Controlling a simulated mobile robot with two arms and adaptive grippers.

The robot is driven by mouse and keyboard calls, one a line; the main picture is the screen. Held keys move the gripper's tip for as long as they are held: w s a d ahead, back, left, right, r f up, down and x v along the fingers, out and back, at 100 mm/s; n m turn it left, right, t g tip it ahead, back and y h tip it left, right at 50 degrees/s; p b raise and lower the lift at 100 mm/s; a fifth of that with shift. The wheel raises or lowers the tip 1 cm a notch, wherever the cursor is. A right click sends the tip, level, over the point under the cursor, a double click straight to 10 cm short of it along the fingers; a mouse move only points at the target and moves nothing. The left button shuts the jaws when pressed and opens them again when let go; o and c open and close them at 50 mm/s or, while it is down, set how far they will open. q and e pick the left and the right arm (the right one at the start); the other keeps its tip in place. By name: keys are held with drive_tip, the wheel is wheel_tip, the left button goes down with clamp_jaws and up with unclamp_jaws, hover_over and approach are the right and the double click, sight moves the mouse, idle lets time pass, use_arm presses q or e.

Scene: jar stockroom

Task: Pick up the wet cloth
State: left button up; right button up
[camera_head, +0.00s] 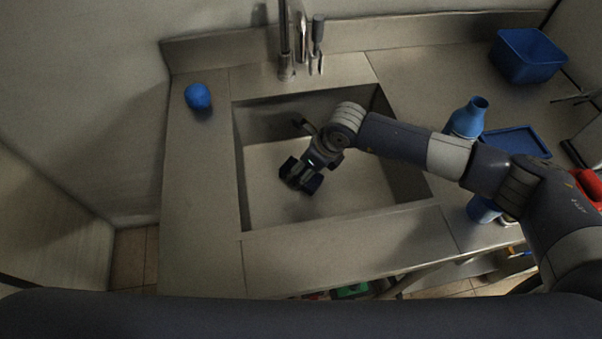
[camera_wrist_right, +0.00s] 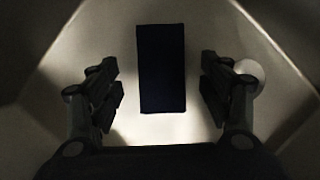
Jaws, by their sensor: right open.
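My right gripper (camera_head: 301,176) is down inside the sink basin (camera_head: 350,190), reaching in from the right. Its two fingers stand open and apart in the right wrist view (camera_wrist_right: 160,90). A dark, near-black rectangle, apparently the wet cloth (camera_wrist_right: 162,68), shows between and beyond the fingers in that view. It lies flat on the pale basin floor, its long side running away from the gripper. The fingers do not visibly touch it. In the head view the gripper covers the cloth and I cannot make it out. My left gripper is not in view.
The sink walls surround the gripper. A tap (camera_head: 286,50) stands behind the basin. A rounded blue object (camera_head: 198,96) lies on the left counter. A blue bottle (camera_head: 468,118), a blue tray (camera_head: 515,144) and a blue tub (camera_head: 526,56) are on the right counter. The front counter strip is clear.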

sight(302, 173)
drive_tip(key=x, duration=0.3)
drive_tip(key=shift+d+f, duration=0.1)
drive_tip(key=shift+f, duration=0.15)
drive_tip(key=shift+f, duration=0.25)
idle(0.4)
drive_tip(key=c, duration=1.1)
